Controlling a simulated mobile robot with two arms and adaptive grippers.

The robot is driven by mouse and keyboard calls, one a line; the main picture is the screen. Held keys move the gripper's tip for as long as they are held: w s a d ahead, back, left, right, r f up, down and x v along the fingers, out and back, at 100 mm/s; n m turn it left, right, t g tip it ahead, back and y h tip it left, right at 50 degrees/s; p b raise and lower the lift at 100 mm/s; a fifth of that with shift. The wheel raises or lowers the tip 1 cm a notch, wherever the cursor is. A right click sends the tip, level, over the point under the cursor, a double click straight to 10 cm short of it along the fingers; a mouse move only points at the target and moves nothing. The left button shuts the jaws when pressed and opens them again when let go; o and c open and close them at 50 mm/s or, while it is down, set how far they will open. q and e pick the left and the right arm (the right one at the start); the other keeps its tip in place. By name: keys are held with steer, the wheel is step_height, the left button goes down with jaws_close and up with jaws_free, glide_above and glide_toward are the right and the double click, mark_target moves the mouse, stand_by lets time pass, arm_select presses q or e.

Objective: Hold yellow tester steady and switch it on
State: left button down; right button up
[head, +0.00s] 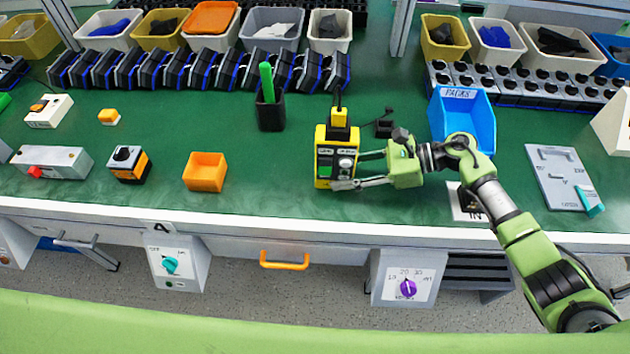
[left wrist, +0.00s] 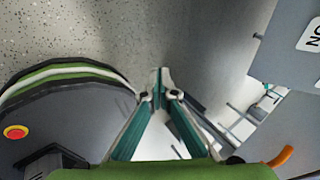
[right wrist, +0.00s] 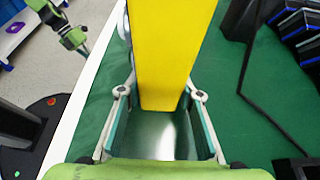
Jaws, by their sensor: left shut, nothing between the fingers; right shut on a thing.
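The yellow tester (head: 322,140) with black edges stands upright on the green bench in the head view, with a grey round knob, a small green patch and pale labels on its front. A yellow plug-like piece and black cable rise from its top. My right gripper (head: 347,171) reaches in from the right and is shut on the tester. In the right wrist view the yellow body (right wrist: 168,50) sits between the fingers; its front is hidden there. My left gripper (left wrist: 163,78) is shut and empty over the floor in the left wrist view; the head view does not show it.
A black pen cup (head: 270,113) and an orange box (head: 205,172) stand left of the tester. A blue bin (head: 462,112) stands behind my right arm. A small black item (head: 384,129) lies near the tester. Bench between orange box and tester is clear.

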arm_select(q)
steer(key=w+d+r+m+t+h, duration=0.1)
steer(key=w+d+r+m+h, duration=0.1)
steer(key=d+r, duration=0.5)
steer(key=w+d+r+m+t+h, duration=0.2)
steer(key=w+d+r+h, duration=0.2)
steer(key=r, duration=1.6)
steer(key=w+d+r+m+t+h, duration=0.2)
steer(key=w+d+r+h, duration=0.1)
steer(key=w+d+r, duration=0.4)
steer(key=d+r, duration=0.3)
steer(key=r, duration=0.3)
steer(key=shift+d+r+m, duration=0.35)
steer(key=shift+m, duration=0.05)
steer(key=shift+w, duration=0.1)
glide_toward(331, 174)
steer(key=shift+t+h, duration=0.3)
steer(key=d, duration=0.4)
steer(key=shift+w+f, duration=0.2)
steer(key=shift+f, duration=0.05)
steer(key=shift+w+f, duration=0.2)
steer(key=shift+w, duration=0.8)
steer(key=shift+w+f, duration=0.15)
steer(key=shift+w, duration=0.65)
